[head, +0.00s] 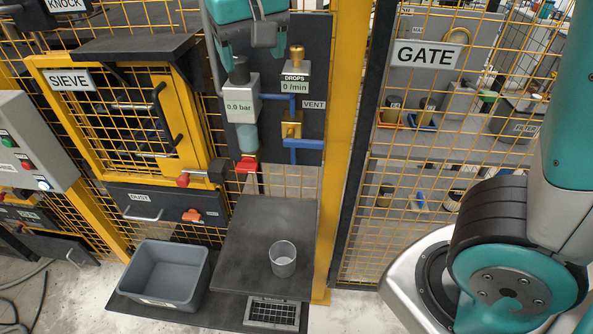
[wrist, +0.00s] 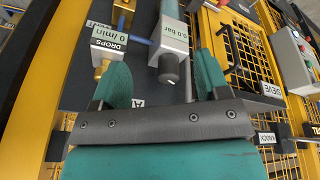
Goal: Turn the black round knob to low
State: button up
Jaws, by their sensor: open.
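The black round knob (head: 238,70) sits on top of the grey regulator with the "0.0 bar" display (head: 240,107) on the dark panel. In the wrist view, which is upside down, the knob (wrist: 168,71) shows below the display box (wrist: 172,38). My gripper (head: 252,50) is open at the top of the panel, with teal fingers. In the wrist view the knob appears between my fingers (wrist: 163,68), closer to the right one. I see no grip on it; whether a finger touches it I cannot tell. No "low" mark is readable.
A brass knob (head: 296,57) tops the "DROPS 0 /min" unit beside the regulator. A brass VENT valve (head: 291,131) and red lever (head: 247,164) sit lower. A clear cup (head: 283,259) stands on the dark shelf (head: 245,225). A yellow post (head: 345,120) rises at right.

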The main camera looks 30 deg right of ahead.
jog(key=s+a+f+n+g+y+b, duration=0.1)
jog(key=s+f+n+y+b, duration=0.1)
jog(key=s+f, duration=0.4)
jog(key=s+a+f+n+g+y+b, duration=0.1)
jog(key=s+f+n, duration=0.4)
jog(key=s, duration=0.7)
jog(key=shift+s+a+f+g+y+b, duration=0.15)
jog(key=shift+a+f+g+y+b, duration=0.35)
jog(key=shift+y, duration=0.4)
jog(key=shift+a+r, duration=0.1)
jog(key=shift+r, duration=0.05)
notch_tip(320, 180, up, 21)
jog(key=m+t+h+p, duration=0.4)
jog(key=m+h+p, duration=0.1)
jog(key=m+p, duration=0.6)
send_over(237, 59)
jog(key=s+a, duration=0.2)
jog(key=s, duration=0.4)
jog(key=p+x, duration=0.2)
jog(key=x, duration=0.6)
jog(key=p+x, duration=0.2)
jog(key=x, duration=0.7)
jog(key=shift+w+d+p, duration=0.2)
jog(key=shift+w+p, duration=0.05)
jog(key=shift+p, duration=0.05)
jog(key=shift+c, duration=0.5)
